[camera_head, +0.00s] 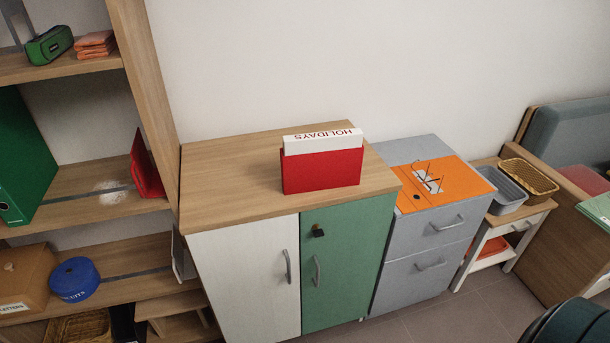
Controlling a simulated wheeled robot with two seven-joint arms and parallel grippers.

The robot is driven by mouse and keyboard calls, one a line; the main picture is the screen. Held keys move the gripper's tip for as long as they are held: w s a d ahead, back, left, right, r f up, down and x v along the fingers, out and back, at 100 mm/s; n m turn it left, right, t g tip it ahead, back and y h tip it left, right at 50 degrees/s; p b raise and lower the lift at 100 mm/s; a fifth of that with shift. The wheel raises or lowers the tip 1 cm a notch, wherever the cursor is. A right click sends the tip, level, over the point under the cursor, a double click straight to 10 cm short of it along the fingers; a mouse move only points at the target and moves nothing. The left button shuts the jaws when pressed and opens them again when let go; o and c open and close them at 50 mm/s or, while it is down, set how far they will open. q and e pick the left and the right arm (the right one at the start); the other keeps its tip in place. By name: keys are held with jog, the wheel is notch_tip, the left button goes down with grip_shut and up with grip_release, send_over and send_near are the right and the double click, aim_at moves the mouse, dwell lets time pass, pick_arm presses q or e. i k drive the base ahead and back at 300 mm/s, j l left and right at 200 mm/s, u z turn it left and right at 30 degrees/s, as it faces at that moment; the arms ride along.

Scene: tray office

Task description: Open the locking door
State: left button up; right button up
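A wooden-topped cabinet (235,184) stands in the middle, with a white door (251,285) on the left and a green door (345,260) on the right. Both doors look shut. The green door carries a dark lock with what looks like a key (318,232) near its upper left, and a grey vertical handle (317,271) below it. The white door has a similar handle (287,267) near its right edge. Neither of my grippers shows in the view.
A red holder with a white "HOLIDAYS" folder (321,170) stands on the cabinet. Grey drawers (425,253) adjoin on the right, topped by an orange board (445,181). Open shelves (85,189) are on the left. A dark green rounded object (567,322) is at bottom right. Some floor (440,318) is clear.

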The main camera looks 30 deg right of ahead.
aim_at(339, 269)
jog(key=z, duration=1.5)
